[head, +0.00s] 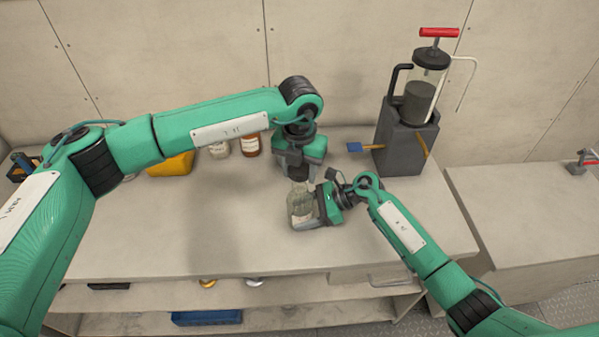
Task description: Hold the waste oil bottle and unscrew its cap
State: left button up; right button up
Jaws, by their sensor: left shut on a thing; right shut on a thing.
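The waste oil bottle (300,204), pale and see-through with a light label, stands upright on the bench near its front middle. My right gripper (317,217) comes in from the right and is shut on the bottle's body, low down. My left gripper (298,176) points down from above and is shut at the top of the bottle, on the cap. The cap itself is hidden by the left gripper's fingers, so I cannot tell how far it is turned.
A dark pump stand (402,143) with a clear cylinder and red handle stands at the back right. A brown bottle (251,145), a pale jar (220,149) and a yellow container (172,164) stand behind my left arm. A blue tray (207,317) lies on the shelf below. The bench's left front is clear.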

jog(key=o, duration=1.5)
jog(key=shift+f, duration=0.1)
jog(key=shift+c, duration=0.2)
jog(key=v, duration=1.2)
pick_arm(q)
jog(key=shift+f, duration=0.1)
pick_arm(e)
jog(key=shift+f, duration=0.1)
